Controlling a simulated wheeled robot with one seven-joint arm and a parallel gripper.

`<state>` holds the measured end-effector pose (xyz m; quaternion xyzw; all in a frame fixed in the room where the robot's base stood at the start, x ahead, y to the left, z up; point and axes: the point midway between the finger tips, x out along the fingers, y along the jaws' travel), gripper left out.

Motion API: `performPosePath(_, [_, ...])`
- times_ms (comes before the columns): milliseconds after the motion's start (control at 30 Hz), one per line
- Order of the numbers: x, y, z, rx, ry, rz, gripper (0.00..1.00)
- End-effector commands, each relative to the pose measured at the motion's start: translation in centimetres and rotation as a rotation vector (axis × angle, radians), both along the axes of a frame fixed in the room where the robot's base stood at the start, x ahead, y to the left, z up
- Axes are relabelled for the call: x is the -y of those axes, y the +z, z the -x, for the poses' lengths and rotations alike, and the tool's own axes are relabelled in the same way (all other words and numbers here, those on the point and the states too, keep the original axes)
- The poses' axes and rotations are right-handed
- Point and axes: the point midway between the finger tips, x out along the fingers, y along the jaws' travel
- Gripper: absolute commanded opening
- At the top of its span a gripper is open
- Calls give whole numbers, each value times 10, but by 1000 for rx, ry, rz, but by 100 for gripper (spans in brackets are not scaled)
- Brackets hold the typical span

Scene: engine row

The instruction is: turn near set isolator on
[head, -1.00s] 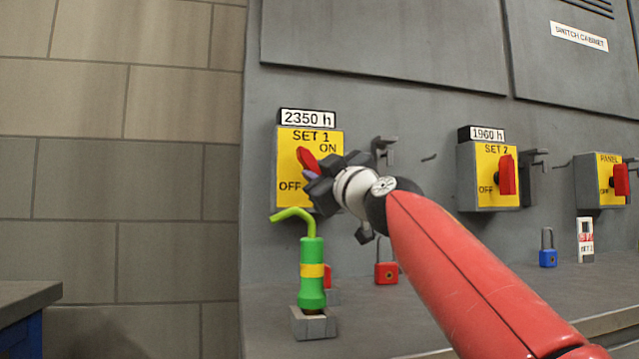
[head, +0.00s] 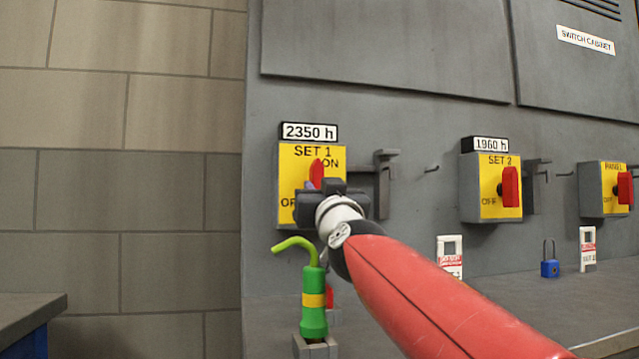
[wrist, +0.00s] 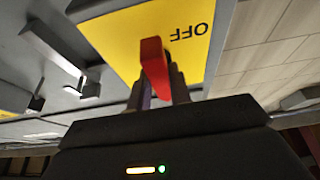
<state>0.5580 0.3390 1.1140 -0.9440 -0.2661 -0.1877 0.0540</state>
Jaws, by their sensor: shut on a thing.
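The SET 1 isolator is a yellow plate (head: 289,168) on the grey cabinet, with a 2350 h label above it and ON and OFF lettering. Its red handle (head: 317,172) points nearly straight up. My gripper (head: 322,188) is in front of the plate and shut on the red handle. In the wrist view the red handle (wrist: 154,66) sits between the fingers, and OFF reads upside down beside it. The lower part of the plate and the handle's hub are hidden behind my gripper.
A green tool (head: 313,295) with a bent spout stands just below my gripper. The SET 2 isolator (head: 489,205) and the PANEL isolator (head: 607,208) are to the right. Tags (head: 450,255) and a blue padlock (head: 549,262) stand on the ledge. A grey bracket (head: 383,185) sits beside SET 1.

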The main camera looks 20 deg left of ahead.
Motion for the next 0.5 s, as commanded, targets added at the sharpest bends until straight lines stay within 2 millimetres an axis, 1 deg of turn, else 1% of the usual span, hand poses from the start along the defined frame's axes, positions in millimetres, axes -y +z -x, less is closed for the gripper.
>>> performPosePath(467, [-1, -2, 0, -11, 2, -12, 0])
performPosePath(500, [-1, -2, 0, -11, 2, -12, 24])
